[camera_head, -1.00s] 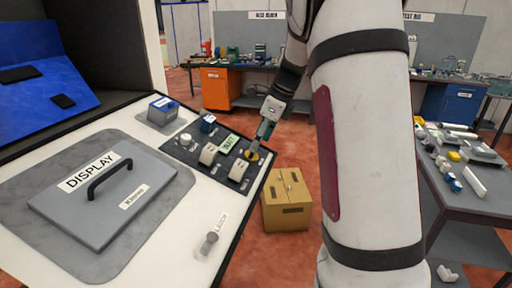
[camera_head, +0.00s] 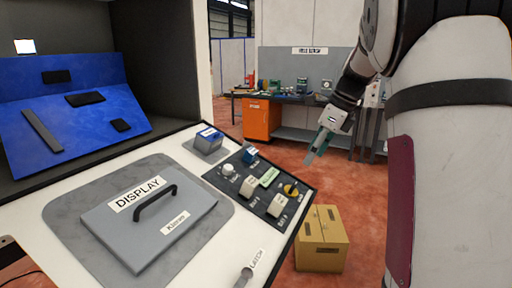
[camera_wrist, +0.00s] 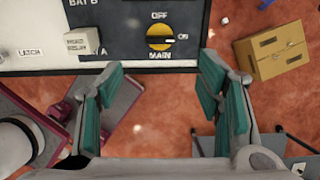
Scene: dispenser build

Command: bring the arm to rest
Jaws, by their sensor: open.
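My gripper (camera_head: 318,146) is raised in the air to the right of the dark control panel (camera_head: 262,209), clear of it. In the wrist view my gripper (camera_wrist: 160,98) shows its teal fingers spread wide with nothing between them. The yellow round MAIN switch (camera_head: 291,190) sits at the panel's right end. In the wrist view the switch (camera_wrist: 160,38) lies ahead of the fingers, with its dark bar pointing toward the ON mark. My arm's white link fills the right side of the head view.
A cardboard box (camera_head: 321,240) stands on the floor beside the bench. A grey DISPLAY cover (camera_head: 150,222) with a black handle lies on the white bench top. A blue sloped board (camera_head: 75,115) stands at the left. An orange cabinet (camera_head: 261,119) is at the back.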

